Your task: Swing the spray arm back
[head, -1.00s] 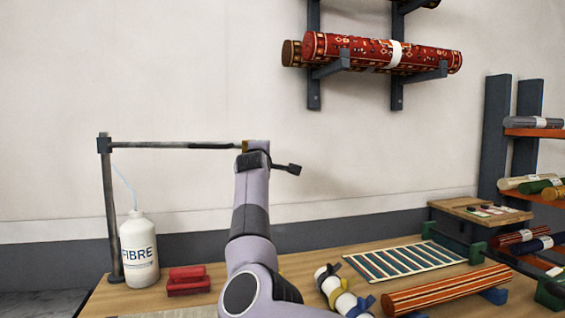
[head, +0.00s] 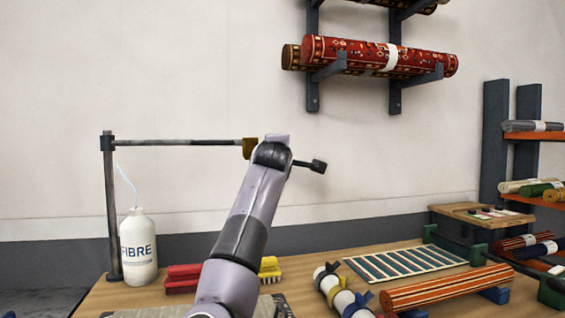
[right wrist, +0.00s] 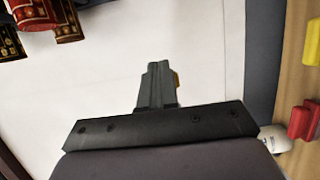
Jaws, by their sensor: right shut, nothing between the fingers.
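The spray arm (head: 185,142) is a thin dark horizontal bar in the head view. It runs right from the top of an upright post (head: 110,210) to a brownish-yellow end piece (head: 250,148). My right arm rises from the bottom middle, its wrist just right of that end piece; whether they touch cannot be told. In the head view the fingers are hidden by the wrist. In the right wrist view my right gripper (right wrist: 157,68) is shut and empty, against the pale wall, with a small yellow sliver beside its fingers. My left gripper is not in view.
A white FIBRE bottle (head: 138,248) stands by the post. Red (head: 183,277) and yellow (head: 270,268) brushes, a striped mat (head: 405,262) and a rolled striped rug (head: 445,289) lie on the bench. Rolled rugs (head: 375,55) rest on wall brackets above right.

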